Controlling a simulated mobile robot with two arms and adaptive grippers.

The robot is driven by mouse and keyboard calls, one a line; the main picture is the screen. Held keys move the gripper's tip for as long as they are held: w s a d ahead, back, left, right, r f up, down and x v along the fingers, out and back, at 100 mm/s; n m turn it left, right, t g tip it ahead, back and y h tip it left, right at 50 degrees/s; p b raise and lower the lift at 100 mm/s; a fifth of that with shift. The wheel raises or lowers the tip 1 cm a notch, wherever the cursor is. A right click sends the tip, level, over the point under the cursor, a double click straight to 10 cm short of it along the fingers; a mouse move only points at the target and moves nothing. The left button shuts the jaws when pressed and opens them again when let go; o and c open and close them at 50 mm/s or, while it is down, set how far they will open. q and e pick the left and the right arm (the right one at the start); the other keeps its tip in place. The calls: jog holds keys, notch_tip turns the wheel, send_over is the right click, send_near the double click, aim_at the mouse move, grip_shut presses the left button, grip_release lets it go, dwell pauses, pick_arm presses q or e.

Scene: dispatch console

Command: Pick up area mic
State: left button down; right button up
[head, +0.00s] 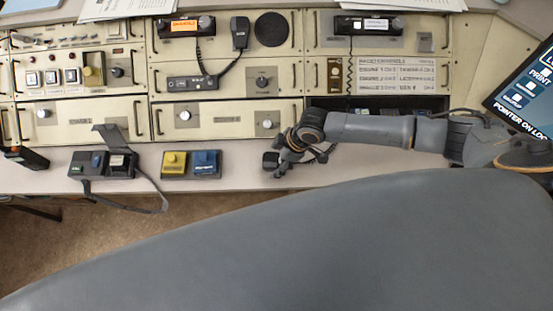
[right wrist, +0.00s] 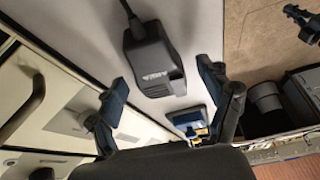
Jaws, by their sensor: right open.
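The area mic (right wrist: 155,72) is a dark box-shaped unit with a small white label and a cable. In the right wrist view it lies on the pale desk surface, beyond and between the fingertips of my right gripper (right wrist: 163,88). The fingers are spread, and I see no contact with it. In the head view my right gripper (head: 278,163) is over the desk ledge, right of the yellow and blue boxes. The mic is largely or wholly hidden there by the gripper and wrist. My left gripper cannot be made out.
Yellow (head: 174,163) and blue (head: 206,163) boxes sit on the ledge, with a dark double unit (head: 103,164) and its strap farther left. The console panel (head: 225,120) rises behind the ledge. A hand mic (head: 240,33) hangs higher up. A screen (head: 525,88) stands at right.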

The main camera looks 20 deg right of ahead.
jog(key=c, duration=1.4)
jog(key=shift+o, duration=0.2)
jog(key=shift+r, duration=0.15)
